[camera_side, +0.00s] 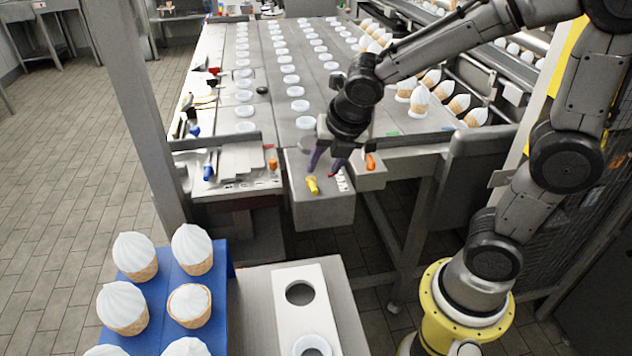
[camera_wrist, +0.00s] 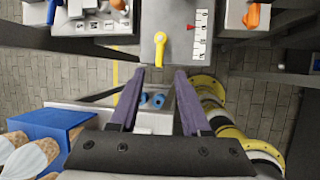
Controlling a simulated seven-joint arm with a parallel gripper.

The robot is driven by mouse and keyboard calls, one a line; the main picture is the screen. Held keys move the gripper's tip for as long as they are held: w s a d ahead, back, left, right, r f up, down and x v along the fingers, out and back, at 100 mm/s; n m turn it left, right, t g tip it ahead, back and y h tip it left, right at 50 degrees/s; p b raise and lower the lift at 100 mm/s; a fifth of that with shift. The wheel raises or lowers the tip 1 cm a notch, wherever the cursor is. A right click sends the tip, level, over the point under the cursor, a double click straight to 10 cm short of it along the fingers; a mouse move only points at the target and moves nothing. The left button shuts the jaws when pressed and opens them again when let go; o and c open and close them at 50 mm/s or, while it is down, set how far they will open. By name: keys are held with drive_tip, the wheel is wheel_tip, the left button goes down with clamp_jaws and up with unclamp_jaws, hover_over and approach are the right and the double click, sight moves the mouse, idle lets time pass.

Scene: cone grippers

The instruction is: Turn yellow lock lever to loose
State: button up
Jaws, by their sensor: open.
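The yellow lock lever (camera_side: 313,185) sits on top of a grey box (camera_side: 318,213) at the front of the machine table. In the wrist view the lever (camera_wrist: 160,46) shows its round head at the top, with its arm pointing down toward my gripper. My gripper (camera_side: 328,172) has purple fingers and is just above the box, close to the lever. In the wrist view my gripper (camera_wrist: 160,75) is open and empty, its fingertips on either side of and below the lever's lower end. I cannot tell whether they touch the box.
A white scale with a red pointer (camera_wrist: 197,30) lies right of the lever. An orange lever (camera_side: 370,161) stands on a neighbouring box to the right, and another orange knob (camera_side: 273,164) to the left. A blue tray (camera_side: 219,262) with cones stands at the front left.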

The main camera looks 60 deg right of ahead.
sight(314, 186)
drive_tip(key=x, duration=0.7)
drive_tip(key=shift+w+f, duration=0.15)
drive_tip(key=shift+f, duration=0.25)
clamp_jaws()
